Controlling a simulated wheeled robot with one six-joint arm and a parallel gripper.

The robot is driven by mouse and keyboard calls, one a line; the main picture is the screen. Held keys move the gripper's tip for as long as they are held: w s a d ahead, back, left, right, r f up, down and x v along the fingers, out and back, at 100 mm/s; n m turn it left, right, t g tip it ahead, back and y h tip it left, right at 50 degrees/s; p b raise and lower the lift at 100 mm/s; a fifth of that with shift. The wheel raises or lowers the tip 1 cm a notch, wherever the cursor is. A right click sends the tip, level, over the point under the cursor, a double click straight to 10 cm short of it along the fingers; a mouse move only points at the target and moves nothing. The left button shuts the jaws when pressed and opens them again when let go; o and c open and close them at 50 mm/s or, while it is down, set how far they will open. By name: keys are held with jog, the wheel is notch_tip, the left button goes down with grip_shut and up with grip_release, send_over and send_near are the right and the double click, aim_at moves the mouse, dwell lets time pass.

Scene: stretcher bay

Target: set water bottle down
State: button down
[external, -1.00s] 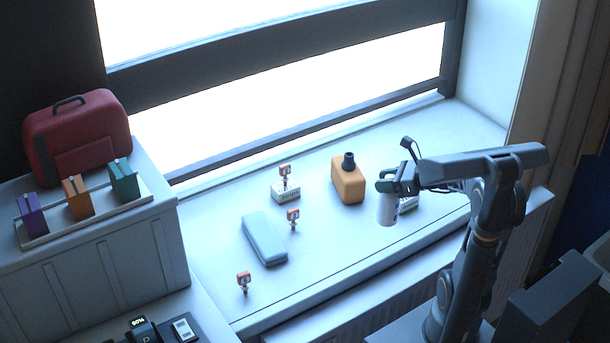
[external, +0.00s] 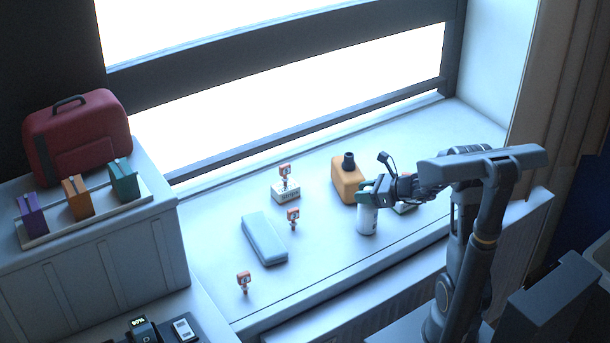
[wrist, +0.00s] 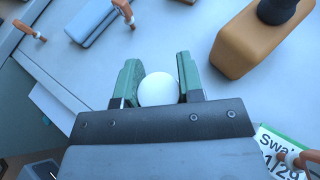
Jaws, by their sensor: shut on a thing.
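The water bottle (external: 367,222) is a small white upright cylinder above or on the pale window sill (external: 330,262). My gripper (external: 368,198) is shut on its upper part. In the wrist view the bottle's round white top (wrist: 158,90) sits between the two green fingers of my gripper (wrist: 159,82). In the external view the bottle's base is close to the sill surface; I cannot tell for sure whether it touches. The fingers and wrist hide part of the bottle's top in the external view.
An orange container with a dark cap (external: 346,182) stands just behind the bottle. A pale blue case (external: 264,239) and small orange-headed markers (external: 293,217) are to the left.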

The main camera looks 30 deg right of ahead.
jog(key=shift+f, duration=0.15)
jog(key=shift+f, duration=0.1)
jog(key=c, duration=0.7)
grip_release()
jog(key=shift+c, duration=0.2)
